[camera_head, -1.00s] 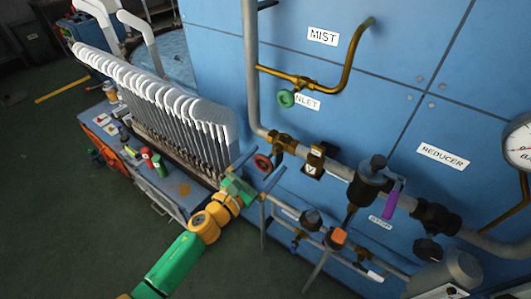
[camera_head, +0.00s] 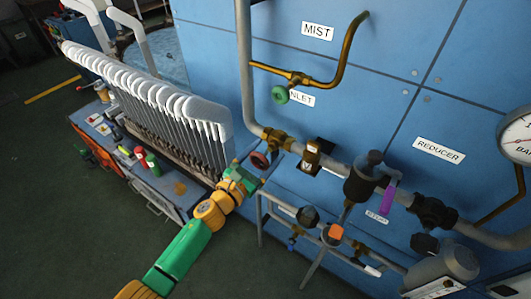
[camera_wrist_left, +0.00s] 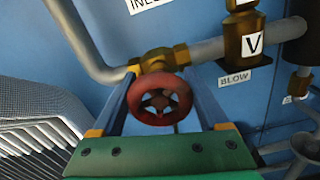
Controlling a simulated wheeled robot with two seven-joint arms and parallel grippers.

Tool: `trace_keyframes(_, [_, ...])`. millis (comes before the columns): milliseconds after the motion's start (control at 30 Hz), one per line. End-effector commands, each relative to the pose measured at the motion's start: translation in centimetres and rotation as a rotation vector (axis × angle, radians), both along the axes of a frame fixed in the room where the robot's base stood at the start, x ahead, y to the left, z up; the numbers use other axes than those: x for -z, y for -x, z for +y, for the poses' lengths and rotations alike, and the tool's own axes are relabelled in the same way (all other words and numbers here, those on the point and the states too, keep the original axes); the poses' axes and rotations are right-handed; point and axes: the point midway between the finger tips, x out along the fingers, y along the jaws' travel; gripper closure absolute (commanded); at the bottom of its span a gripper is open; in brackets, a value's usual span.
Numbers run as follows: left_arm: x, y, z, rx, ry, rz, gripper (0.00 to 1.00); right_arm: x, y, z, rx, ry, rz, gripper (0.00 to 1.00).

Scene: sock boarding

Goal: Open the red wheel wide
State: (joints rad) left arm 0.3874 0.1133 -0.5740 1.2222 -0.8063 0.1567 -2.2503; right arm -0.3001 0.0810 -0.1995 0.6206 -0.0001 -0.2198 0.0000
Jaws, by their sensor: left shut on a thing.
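The red wheel (camera_head: 260,160) is a small spoked handwheel on a brass valve (camera_head: 276,139) at the left end of the grey pipe run, below the INLET label. My left gripper (camera_head: 264,162) is at the wheel, with one finger on each side of its rim. In the left wrist view the red wheel (camera_wrist_left: 160,98) sits between the two blue fingers (camera_wrist_left: 160,85), facing the camera, with the brass valve body behind it. The gripper is shut on the wheel. My right gripper is not in view.
A rack of white sock forms (camera_head: 150,95) stands close left of my left arm. A BLOW valve (camera_wrist_left: 246,42) is right of the red wheel. Lower pipes (camera_head: 285,222) run below, right of the gripper.

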Motion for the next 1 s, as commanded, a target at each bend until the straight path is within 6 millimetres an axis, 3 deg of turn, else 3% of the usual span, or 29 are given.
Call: trace_keyframes(1000, [0.31, 0.07, 0.02, 0.0, 0.461, 0.342, 0.79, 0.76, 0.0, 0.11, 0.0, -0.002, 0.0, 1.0])
